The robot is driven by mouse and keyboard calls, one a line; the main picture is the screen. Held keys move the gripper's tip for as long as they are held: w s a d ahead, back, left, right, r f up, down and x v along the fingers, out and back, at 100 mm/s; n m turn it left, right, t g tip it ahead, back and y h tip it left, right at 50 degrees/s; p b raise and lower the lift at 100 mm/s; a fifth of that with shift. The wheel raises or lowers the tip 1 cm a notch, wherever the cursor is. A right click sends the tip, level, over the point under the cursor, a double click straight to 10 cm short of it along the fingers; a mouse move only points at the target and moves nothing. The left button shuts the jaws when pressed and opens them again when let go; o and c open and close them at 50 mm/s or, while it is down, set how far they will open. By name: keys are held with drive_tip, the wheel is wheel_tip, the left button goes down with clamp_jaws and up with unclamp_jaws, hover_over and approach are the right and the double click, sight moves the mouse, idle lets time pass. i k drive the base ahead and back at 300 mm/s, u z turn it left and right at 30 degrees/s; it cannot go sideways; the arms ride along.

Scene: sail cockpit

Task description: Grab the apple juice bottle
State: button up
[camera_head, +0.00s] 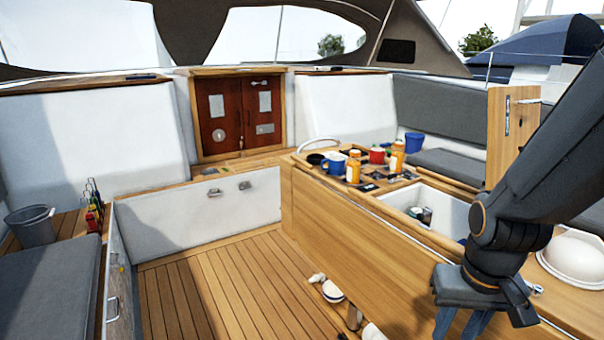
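Two bottles with orange contents stand on the cockpit table: one (353,168) nearer the front edge, the other (397,158) farther right. Their labels are too small to read, so I cannot tell which is apple juice. My gripper (463,326) hangs at the lower right, pointing down in front of the table's side, well apart from both bottles. Its blue fingers show a gap between them, with nothing visible in it; the tips are cut off by the bottom edge of the picture.
A blue mug (334,164) and a red mug (377,155) stand close to the bottles. A white recessed bin (455,213) with cans lies nearer my arm. A blue bucket (414,143) stands behind. The wooden floor (225,290) left of the table is mostly clear.

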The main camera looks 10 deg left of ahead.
sight(354, 164)
drive_tip(key=u, duration=1.4)
drive_tip(key=i, duration=2.85)
drive_tip(key=z, duration=1.2)
